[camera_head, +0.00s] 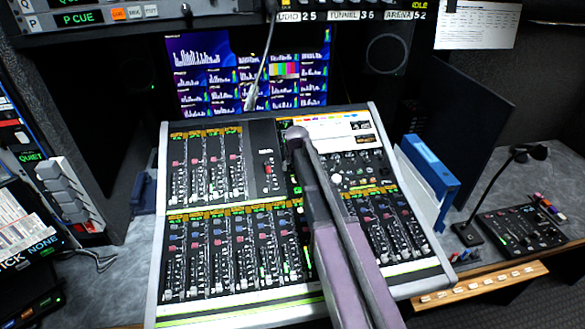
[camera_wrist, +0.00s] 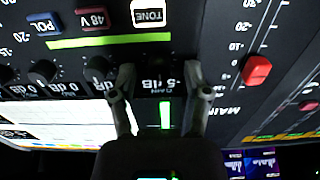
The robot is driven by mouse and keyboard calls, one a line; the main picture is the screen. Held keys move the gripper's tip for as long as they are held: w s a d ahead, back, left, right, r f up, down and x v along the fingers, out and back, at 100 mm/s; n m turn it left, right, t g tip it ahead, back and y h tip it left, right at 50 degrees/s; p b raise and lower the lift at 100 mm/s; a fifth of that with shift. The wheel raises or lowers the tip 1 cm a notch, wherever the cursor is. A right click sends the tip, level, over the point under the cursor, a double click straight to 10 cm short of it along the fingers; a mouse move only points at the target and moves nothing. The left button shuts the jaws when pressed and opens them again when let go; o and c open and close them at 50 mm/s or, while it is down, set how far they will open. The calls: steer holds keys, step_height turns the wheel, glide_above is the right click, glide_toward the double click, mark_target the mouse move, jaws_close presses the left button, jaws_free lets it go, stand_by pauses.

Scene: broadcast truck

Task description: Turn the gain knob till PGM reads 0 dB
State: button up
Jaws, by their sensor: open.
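The mixing console (camera_head: 256,200) fills the middle of the head view. My gripper (camera_head: 297,140) reaches over its upper part, next to the white strip. In the wrist view, which is upside down, my gripper (camera_wrist: 160,82) is open, with a fingertip on each side of a small GAIN readout (camera_wrist: 165,85) that appears to read -5 dB. The gain knob is not clearly distinguishable in the dark between the fingertips. I cannot tell whether the fingers touch it. A green level bar (camera_wrist: 166,115) shows between the fingers.
In the wrist view, dark knobs (camera_wrist: 97,68) stand close to the left finger. TONE (camera_wrist: 149,12) and 48V (camera_wrist: 92,18) buttons are above. A red MAIN fader (camera_wrist: 257,70) is at right. A blue binder (camera_head: 430,165) stands at the console's right side.

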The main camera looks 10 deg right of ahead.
jaws_close()
steer(key=shift+m, duration=0.5)
steer(key=shift+s+m, duration=0.1)
steer(key=shift+m, duration=2.3)
jaws_free()
steer(key=shift+d, duration=0.1)
